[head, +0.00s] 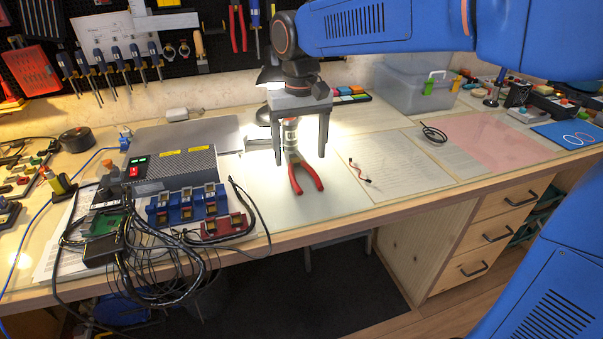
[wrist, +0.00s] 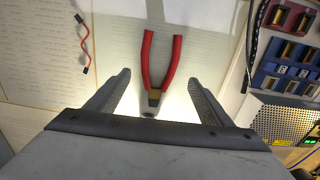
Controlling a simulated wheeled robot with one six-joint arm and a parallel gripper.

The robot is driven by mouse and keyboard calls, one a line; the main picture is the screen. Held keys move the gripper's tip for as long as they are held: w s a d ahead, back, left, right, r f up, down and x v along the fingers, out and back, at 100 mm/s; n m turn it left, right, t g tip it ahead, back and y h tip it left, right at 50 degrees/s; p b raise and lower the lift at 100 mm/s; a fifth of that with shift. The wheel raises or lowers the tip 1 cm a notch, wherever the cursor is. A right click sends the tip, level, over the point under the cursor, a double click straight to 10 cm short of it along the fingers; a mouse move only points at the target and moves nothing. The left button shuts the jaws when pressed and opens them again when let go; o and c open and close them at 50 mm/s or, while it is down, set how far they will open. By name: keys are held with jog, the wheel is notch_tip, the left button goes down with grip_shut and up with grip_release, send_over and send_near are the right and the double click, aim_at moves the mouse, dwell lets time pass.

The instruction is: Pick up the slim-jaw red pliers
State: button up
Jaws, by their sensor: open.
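The red pliers (head: 305,176) lie on the lit pale mat on the workbench, their red handles spread toward the bench's front edge. In the wrist view the pliers (wrist: 160,65) show two red handles and a short dark jaw end. My gripper (head: 301,158) is open and points down above the pliers' jaw end. In the wrist view its two fingers (wrist: 162,85) stand apart on either side of the jaw end, with nothing between them held. The tips of the jaws are partly hidden or washed out by bright light.
A vented box (head: 172,170) and blue terminal blocks (head: 188,205) with tangled cables stand left of the mat. A small red-black wire (head: 359,172) lies to the right on paper. A clear plastic bin (head: 415,90) stands behind. Other red pliers (head: 237,27) hang on the pegboard.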

aim_at(302, 176)
jog(key=shift+w+d+f, duration=0.1)
jog(key=shift+d+f, duration=0.05)
jog(key=shift+f, duration=2.05)
jog(key=c, duration=1.4)
jog(key=shift+c, duration=0.2)
jog(key=shift+r, duration=0.1)
notch_tip(302, 176, up, 10)
